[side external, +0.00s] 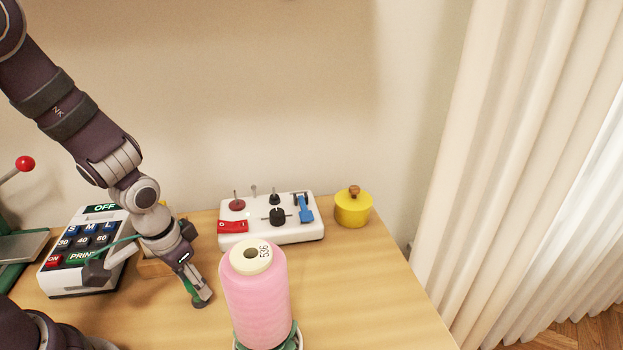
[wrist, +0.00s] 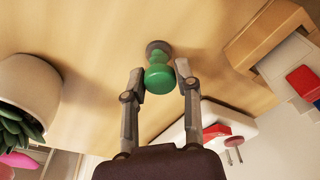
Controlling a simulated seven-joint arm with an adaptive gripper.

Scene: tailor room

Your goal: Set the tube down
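A small green object (wrist: 160,76), which I take to be the tube, has a rounded end and a grey-brown disc-like end. In the wrist view it sits between the two fingertips of my gripper (wrist: 162,72), which close in on its sides. In the side view my gripper (side external: 199,296) points down close to the table, left of the pink spool. Only a sliver of green (side external: 190,288) shows there beside the finger. I cannot tell whether the object touches the table.
A pink thread spool (side external: 256,304) stands right of my gripper. Behind are a white switch panel (side external: 290,235) and a yellow pot (side external: 352,212). A button box (side external: 85,277) stands left. The wrist view shows a potted plant (wrist: 32,82). The table's right part (side external: 375,290) is clear.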

